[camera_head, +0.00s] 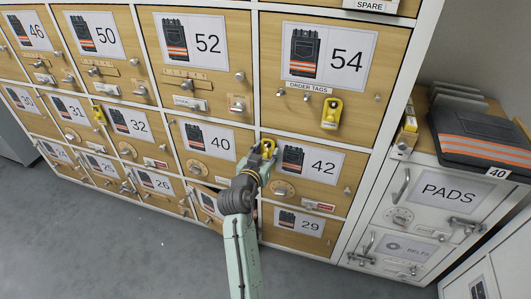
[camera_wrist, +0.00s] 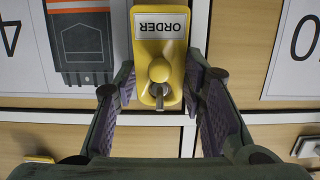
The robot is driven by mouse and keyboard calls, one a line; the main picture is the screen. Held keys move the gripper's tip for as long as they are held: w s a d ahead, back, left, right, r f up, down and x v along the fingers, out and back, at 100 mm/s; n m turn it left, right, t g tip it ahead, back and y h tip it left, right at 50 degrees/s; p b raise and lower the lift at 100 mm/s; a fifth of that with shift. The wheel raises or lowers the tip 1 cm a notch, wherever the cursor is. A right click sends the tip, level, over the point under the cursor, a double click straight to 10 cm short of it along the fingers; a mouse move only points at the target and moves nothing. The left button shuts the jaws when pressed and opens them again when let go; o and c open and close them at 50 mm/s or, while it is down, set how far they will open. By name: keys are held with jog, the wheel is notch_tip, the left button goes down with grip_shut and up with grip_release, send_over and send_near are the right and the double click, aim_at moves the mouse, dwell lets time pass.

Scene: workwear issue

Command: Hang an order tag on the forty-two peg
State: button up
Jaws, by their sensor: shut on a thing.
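The held order tag (camera_head: 267,147) is yellow. In the wrist view the tag (camera_wrist: 176,58) has a white ORDER label, upside down, and a round yellow knob with a metal pin. My gripper (camera_head: 262,151) is shut on this tag, one finger on each side, also in the wrist view (camera_wrist: 160,90). It is in front of the upper left part of door 42 (camera_head: 332,188), near the seam with door 40 (camera_head: 213,160). The forty-two peg cannot be made out; my gripper may hide it. I cannot tell whether the tag touches the door.
Another yellow tag (camera_head: 331,113) hangs on door 54 under the ORDER TAGS strip (camera_head: 309,87). A yellow tag (camera_head: 99,114) hangs by door 32. Knobs and latches stick out of the doors. A PADS cabinet (camera_head: 443,190) stands at right. Grey floor (camera_head: 110,240) is open at left.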

jog(key=o, duration=0.9)
